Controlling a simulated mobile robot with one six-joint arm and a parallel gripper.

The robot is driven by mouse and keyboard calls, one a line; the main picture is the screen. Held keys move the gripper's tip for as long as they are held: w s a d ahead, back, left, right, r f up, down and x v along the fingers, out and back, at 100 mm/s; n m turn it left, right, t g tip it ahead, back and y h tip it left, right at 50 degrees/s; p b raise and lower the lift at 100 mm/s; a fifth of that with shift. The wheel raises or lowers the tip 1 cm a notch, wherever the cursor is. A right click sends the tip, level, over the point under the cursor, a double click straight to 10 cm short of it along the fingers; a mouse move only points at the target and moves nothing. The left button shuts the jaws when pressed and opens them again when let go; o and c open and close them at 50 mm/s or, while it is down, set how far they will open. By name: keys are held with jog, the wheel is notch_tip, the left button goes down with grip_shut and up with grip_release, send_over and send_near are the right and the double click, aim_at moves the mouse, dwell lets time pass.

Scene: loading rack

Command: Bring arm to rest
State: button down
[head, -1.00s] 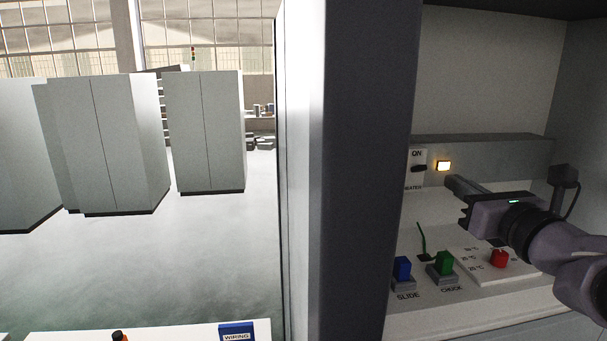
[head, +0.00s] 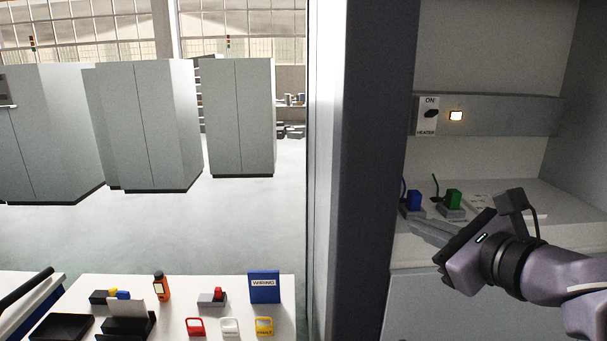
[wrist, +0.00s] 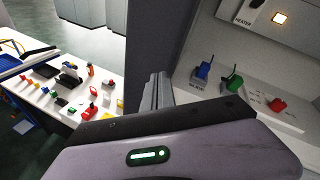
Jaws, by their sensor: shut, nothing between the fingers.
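My gripper (head: 418,229) is in front of the shelf of the rack bay at the right of the head view, with its fingers pointing left. It is shut and empty. In the wrist view my gripper's fingers (wrist: 157,90) lie together, between the white table and the bay. My arm comes in from the right edge of the head view and hides part of the shelf.
A heater switch (head: 430,114) and a lit lamp (head: 456,116) are on the bay's back panel. Blue (head: 414,201) and green (head: 453,198) blocks stand on the shelf. A dark post (head: 370,170) stands left of the bay. A white table (head: 180,318) holds several small items.

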jog(key=s+a+f+n+g+b, duration=0.2)
jog(key=s+a+f+n+b, duration=0.25)
jog(key=f, duration=0.45)
jog(key=s+a+f+n+g+b, duration=0.2)
jog(key=s+a+f+n+b, duration=0.15)
jog(key=f+b, duration=0.45)
jog(key=s+a+f+n+g+b, duration=0.2)
jog(key=s+a+f+n+b, duration=0.15)
jog(key=f, duration=0.75)
jog(key=s+d+f+n+g+h+b, duration=0.1)
jog(key=s+f+n+b, duration=0.3)
jog(key=f, duration=0.4)
jog(key=s+d+f+n+g+h+b, duration=0.1)
jog(key=s+f+n+h+b, duration=0.1)
jog(key=s+f+n+b, duration=0.3)
notch_tip(320, 180, down, 4)
jog(key=shift+s+d+r+n+g+b, duration=0.2)
jog(key=shift+s+n+g+b, duration=0.1)
jog(key=shift+n, duration=0.65)
